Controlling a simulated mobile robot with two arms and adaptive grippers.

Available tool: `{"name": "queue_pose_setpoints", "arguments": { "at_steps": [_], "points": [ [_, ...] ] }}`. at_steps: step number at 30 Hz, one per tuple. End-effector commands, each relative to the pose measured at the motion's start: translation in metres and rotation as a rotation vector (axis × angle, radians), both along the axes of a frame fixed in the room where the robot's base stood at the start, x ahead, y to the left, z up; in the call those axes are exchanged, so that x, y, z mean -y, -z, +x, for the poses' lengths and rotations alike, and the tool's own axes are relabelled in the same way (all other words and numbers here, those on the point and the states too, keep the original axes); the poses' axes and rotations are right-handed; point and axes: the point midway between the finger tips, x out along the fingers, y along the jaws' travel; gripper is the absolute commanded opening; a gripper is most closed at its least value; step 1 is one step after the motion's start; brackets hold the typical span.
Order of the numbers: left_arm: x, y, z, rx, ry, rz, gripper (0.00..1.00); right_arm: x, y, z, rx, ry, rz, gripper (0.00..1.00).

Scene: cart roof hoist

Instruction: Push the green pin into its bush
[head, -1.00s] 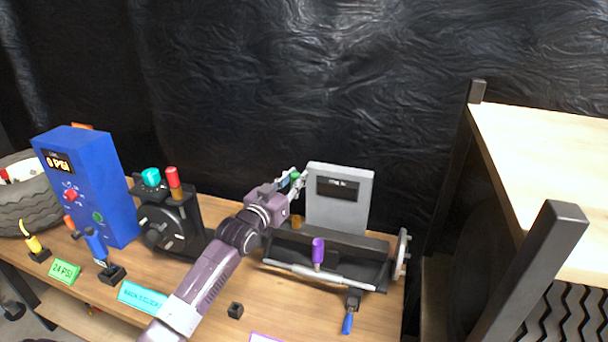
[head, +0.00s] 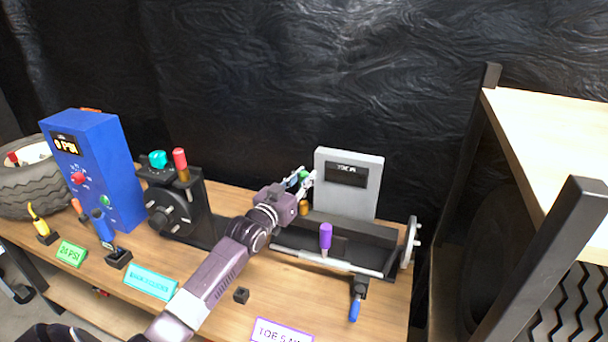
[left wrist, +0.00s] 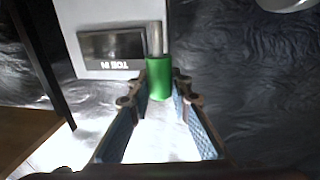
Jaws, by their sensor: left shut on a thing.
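The green pin (left wrist: 160,80) has a green grip and a grey metal shank. My left gripper (head: 302,182) is shut on its green grip, with one finger on each side in the left wrist view. In the head view a little of the green (head: 305,175) shows between the fingers. A brass-coloured bush (head: 304,208) stands just below the gripper, left of the grey display panel (head: 348,198). The pin's lower end is hidden in the head view, so I cannot tell whether it touches the bush. My right gripper is out of view.
A purple-handled pin (head: 325,236) stands upright in front of the panel. A blue-handled lever (head: 355,308) hangs at the fixture's front. A black device (head: 178,208) with teal and red tops and a blue gauge box (head: 92,165) stand left. A wooden shelf (head: 560,130) rises at right.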

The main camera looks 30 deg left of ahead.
Motion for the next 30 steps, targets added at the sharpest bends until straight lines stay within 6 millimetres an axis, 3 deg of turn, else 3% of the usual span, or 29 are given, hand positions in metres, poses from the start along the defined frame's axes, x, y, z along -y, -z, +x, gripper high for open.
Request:
{"name": "queue_pose_setpoints", "arguments": {
  "at_steps": [6,30],
  "points": [
    [-0.0001,0.0097,0.0000,0.001,0.000,0.000,0.00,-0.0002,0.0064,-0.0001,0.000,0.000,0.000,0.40],
    [-0.0003,0.0090,-0.0003,0.000,0.000,0.000,0.00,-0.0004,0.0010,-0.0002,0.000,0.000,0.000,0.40]
  ]
}}
